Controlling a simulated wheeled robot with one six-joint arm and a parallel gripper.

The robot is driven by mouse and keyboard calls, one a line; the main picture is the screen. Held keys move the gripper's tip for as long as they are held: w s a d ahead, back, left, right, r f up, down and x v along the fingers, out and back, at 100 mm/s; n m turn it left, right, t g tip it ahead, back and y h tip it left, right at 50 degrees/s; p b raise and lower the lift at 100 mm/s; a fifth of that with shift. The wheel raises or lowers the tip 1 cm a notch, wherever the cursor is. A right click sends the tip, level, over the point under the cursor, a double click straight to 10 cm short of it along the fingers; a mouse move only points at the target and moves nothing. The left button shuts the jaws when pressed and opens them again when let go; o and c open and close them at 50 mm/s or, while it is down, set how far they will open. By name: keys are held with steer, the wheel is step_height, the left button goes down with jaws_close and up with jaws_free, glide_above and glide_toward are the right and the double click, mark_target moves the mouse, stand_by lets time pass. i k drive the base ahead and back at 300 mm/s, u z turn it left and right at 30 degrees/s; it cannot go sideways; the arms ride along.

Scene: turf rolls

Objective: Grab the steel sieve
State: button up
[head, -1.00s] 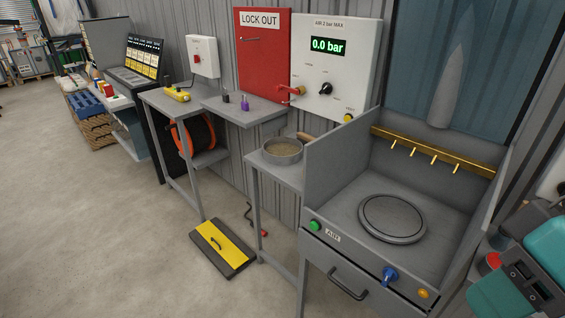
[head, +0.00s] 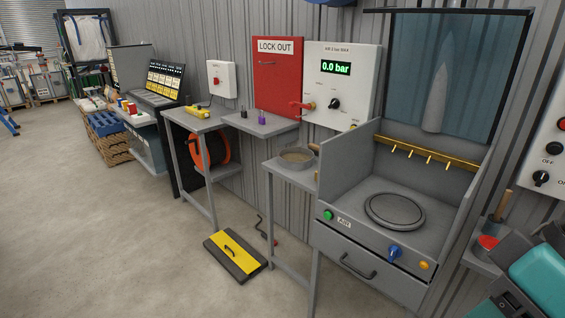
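The steel sieve (head: 297,159) is a round, shallow metal pan with a tan inside. It sits on a narrow grey side table (head: 290,178), left of the grey workstation with the round plate. A short brown wooden handle (head: 315,148) shows at its right, partly hidden by the workstation's side wall. My gripper is not in view. Only a teal and dark part of my arm shows at the bottom right corner, well apart from the sieve.
The workstation (head: 345,165) has a raised side wall close to the sieve's right. A yellow-topped box (head: 235,254) lies on the floor left of the side table. A grey shelf (head: 262,124) stands behind. Open floor lies at the front left.

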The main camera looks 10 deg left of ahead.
mark_target(292, 158)
steer(key=u, duration=0.75)
steer(key=i, duration=0.8)
steer(key=u, duration=1)
steer(key=i, duration=1.85)
steer(key=z, duration=1.2)
steer(key=i, duration=0.65)
steer(key=z, duration=0.5)
